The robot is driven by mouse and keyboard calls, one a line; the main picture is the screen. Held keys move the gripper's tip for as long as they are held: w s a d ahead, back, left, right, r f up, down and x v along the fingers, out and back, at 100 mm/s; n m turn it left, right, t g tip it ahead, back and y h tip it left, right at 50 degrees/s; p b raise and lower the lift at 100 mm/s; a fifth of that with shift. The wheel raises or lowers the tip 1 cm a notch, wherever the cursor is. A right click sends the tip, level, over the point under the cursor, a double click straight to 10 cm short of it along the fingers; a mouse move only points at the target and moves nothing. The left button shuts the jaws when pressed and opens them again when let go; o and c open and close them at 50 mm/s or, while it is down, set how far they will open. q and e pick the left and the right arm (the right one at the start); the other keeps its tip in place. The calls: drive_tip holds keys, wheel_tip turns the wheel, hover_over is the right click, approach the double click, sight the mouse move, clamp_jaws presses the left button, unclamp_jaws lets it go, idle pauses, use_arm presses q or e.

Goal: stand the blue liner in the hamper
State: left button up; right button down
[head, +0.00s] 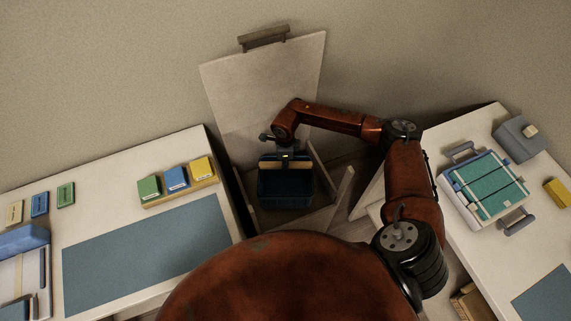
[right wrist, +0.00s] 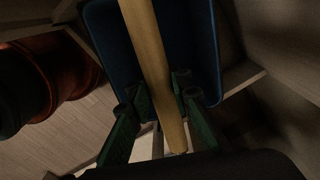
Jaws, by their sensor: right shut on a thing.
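The blue liner (head: 285,188) is a dark blue open bin with a pale wooden bar across its top. It hangs upright under my right gripper (head: 286,155), within the outline of the hamper (head: 341,198). The hamper has pale walls and a raised lid (head: 262,85) at the back. I cannot tell whether the liner's base touches the hamper's floor. In the right wrist view, my right gripper (right wrist: 158,92) has green fingers on both sides of the wooden bar (right wrist: 146,40), shut on it, with the blue liner (right wrist: 205,55) beyond. My left gripper is out of view.
A left table holds a blue mat (head: 145,255) and a wooden rack (head: 180,194) of green, blue and yellow boxes. A right table holds a tray (head: 485,185) with teal bundles and a grey box (head: 521,138). Both tables stand close beside the hamper.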

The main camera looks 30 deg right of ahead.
drive_tip(key=shift+f+b, duration=0.35)
drive_tip(key=shift+f, duration=0.2)
idle(0.6)
drive_tip(key=c, duration=1.7)
unclamp_jaws()
drive_tip(key=shift+o, duration=0.2)
drive_tip(key=shift+r, duration=0.1)
drive_tip(key=shift+r+p, duration=2.25)
drive_tip(key=shift+r, duration=1.65)
